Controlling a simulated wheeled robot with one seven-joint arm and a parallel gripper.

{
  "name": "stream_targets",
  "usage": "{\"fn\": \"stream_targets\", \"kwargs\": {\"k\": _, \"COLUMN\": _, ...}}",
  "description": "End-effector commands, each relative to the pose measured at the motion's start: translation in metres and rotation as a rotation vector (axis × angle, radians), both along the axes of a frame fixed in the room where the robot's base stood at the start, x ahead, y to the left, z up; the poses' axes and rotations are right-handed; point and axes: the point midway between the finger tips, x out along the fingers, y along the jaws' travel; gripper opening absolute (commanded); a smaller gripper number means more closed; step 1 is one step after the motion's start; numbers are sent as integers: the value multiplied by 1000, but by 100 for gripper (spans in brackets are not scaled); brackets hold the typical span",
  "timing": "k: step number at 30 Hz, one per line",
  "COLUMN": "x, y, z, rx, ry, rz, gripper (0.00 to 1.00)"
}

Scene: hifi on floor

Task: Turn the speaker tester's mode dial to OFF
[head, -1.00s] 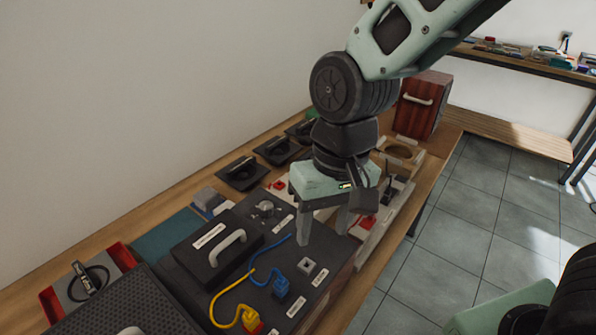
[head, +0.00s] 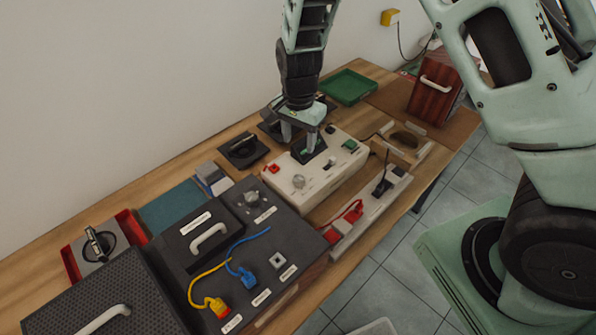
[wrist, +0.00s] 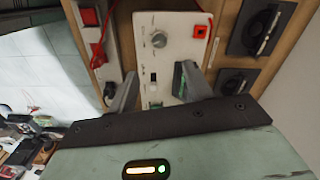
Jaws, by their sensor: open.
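A white box stands mid-bench (head: 325,182) and fits the speaker tester best, but I cannot read a name on it. Its top carries a round grey dial (head: 298,181), a red part (head: 272,169), a small switch (head: 329,162) and a green part (head: 350,146). My gripper (head: 299,142) points down over the box's far side, open, with nothing between the fingers. In the wrist view the dial (wrist: 159,40) is beyond the fingertips of my gripper (wrist: 158,84), not between them. The dial's pointer and marks are too small to read.
A dark panel (head: 290,235) with a handle, another dial (head: 252,197) and blue and yellow cables is nearer left. Black square units (head: 243,149) line the wall side. A power strip with red plugs (head: 350,213) lies on the right. A green tray (head: 348,87) is behind.

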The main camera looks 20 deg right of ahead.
Motion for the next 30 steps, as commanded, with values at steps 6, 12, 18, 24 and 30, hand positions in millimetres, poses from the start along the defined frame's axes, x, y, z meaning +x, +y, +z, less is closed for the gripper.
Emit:
{"fn": "stream_targets", "kwargs": {"k": 6, "x": -1, "y": -1, "z": -46, "rx": -2, "ry": 6, "rz": -1, "gripper": 51}}
{"fn": "stream_targets", "kwargs": {"k": 12, "x": -2, "y": -1, "z": -86, "rx": 0, "ry": 6, "rz": 0, "gripper": 51}}
{"fn": "stream_targets", "kwargs": {"k": 18, "x": -1, "y": 0, "z": -118, "rx": 0, "ry": 3, "rz": 2, "gripper": 51}}
{"fn": "stream_targets", "kwargs": {"k": 24, "x": 0, "y": 0, "z": -136, "rx": 1, "ry": 2, "rz": 3, "gripper": 51}}
{"fn": "stream_targets", "kwargs": {"k": 30, "x": 0, "y": 0, "z": -141, "rx": 1, "ry": 1, "rz": 3, "gripper": 51}}
